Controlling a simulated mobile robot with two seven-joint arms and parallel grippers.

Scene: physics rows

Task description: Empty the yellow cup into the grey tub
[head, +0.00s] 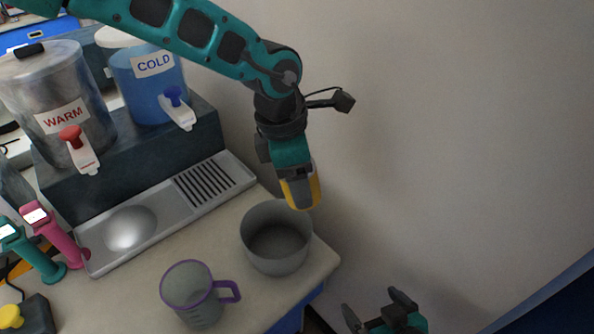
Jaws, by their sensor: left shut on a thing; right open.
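The yellow cup (316,189) is mostly hidden behind my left gripper, and only yellow strips show at either side of the finger. My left gripper (299,190) points down and is shut on the cup, over the back right rim of the grey tub. The grey tub (277,266) stands upright near the right end of the counter. The part of its inside that shows looks plain grey. The cup's mouth and contents are hidden, and I cannot tell its tilt. My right gripper (377,309) is open and empty at the bottom, beyond the counter's right edge.
A clear jug with purple rim and handle (196,302) stands in front of the tub. Behind are a metal drip tray (165,208), a WARM dispenser (60,100) and a COLD dispenser (145,85). Pink (55,233) and teal (32,250) handheld devices stand left. The wall is close right.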

